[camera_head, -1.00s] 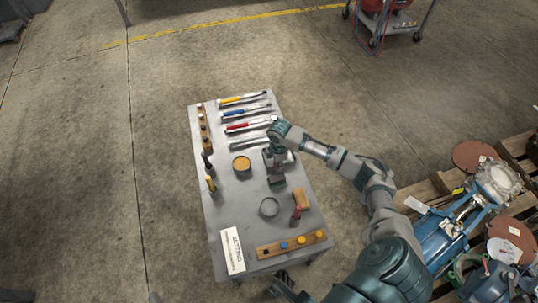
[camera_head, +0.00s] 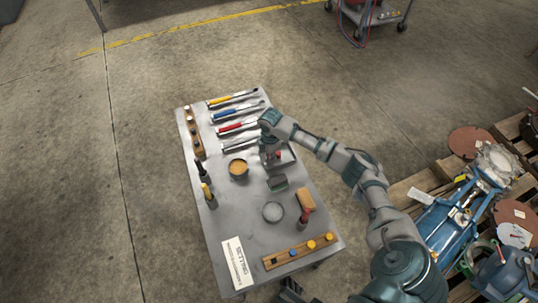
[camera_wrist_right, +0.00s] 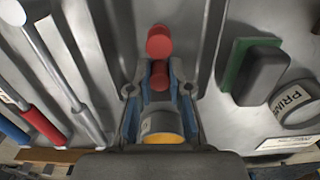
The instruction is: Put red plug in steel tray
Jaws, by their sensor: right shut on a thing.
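The red plug (camera_wrist_right: 159,42) is in the right wrist view, just past my right gripper's fingertips, with a second red part (camera_wrist_right: 159,75) between them. In the head view a small red spot of the plug (camera_head: 278,154) shows beside the gripper. My right gripper (camera_head: 271,158) is shut on the red plug, at the steel tray; the wrist view also shows its fingers (camera_wrist_right: 159,88). The steel tray (camera_head: 287,160) is a shallow grey tray, partly hidden by the gripper. I cannot tell whether the plug touches its floor.
A green-edged grey block (camera_head: 277,183) lies just in front of the tray. An orange-topped can (camera_head: 238,168) stands left of it. Several coloured-handle tools lie behind. A ring-like round item (camera_head: 273,212), a wooden block (camera_head: 306,199) and a wooden rack (camera_head: 298,251) are nearer.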

